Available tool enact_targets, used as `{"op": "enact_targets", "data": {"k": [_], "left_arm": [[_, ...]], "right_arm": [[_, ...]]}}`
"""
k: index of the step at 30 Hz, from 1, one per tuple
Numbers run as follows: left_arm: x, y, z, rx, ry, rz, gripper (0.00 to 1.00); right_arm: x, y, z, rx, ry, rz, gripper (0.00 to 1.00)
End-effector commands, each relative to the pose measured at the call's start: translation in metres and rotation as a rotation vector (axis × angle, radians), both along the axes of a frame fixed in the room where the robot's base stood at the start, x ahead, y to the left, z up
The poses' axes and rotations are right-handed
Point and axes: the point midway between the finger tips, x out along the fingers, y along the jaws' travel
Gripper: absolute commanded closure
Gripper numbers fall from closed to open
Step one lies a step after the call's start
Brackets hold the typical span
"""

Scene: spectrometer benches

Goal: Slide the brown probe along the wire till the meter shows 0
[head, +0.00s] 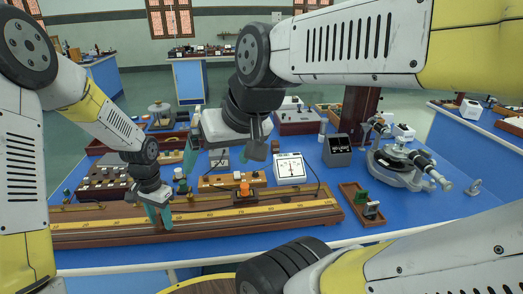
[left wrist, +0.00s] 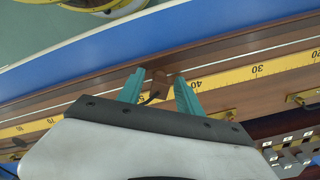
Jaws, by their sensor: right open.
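The brown probe (left wrist: 158,86) stands at the wire bench in the left wrist view, close to the 40 mark of the yellow scale. The wooden wire bench (head: 290,208) runs across the front of the blue table. My left gripper (head: 158,220) is lowered over the bench, and it shows in the left wrist view (left wrist: 160,84) with its teal fingers apart, one on each side of the probe, with gaps visible. The white meter (head: 290,168) stands behind the bench; its needle looks near the middle, but the exact reading is too small.
An orange knob (head: 244,189) stands behind the scale. A resistance box (head: 103,180) with several plugs sits behind the bench at left. A wooden tray (head: 362,205) and a spectrometer (head: 400,165) stand at right. The blue table strip in front of the bench is clear.

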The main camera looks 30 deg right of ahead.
Motion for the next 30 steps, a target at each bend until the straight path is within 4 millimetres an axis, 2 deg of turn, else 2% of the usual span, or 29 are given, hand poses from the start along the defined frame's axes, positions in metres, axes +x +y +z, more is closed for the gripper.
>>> {"op": "enact_targets", "data": {"k": [8,21,30], "left_arm": [[0.002,-0.001,0.006,-0.002,-0.006,-0.001,0.58],[0.002,-0.001,0.072,-0.002,-0.005,0.001,0.58],[0.001,0.002,0.085,-0.005,-0.010,0.009,0.58]], "right_arm": [[0.000,0.000,0.000,0.000,0.000,0.000,0.00],[0.000,0.000,0.000,0.000,0.000,0.000,0.00],[0.000,0.000,0.000,0.000,0.000,0.000,0.00]]}}
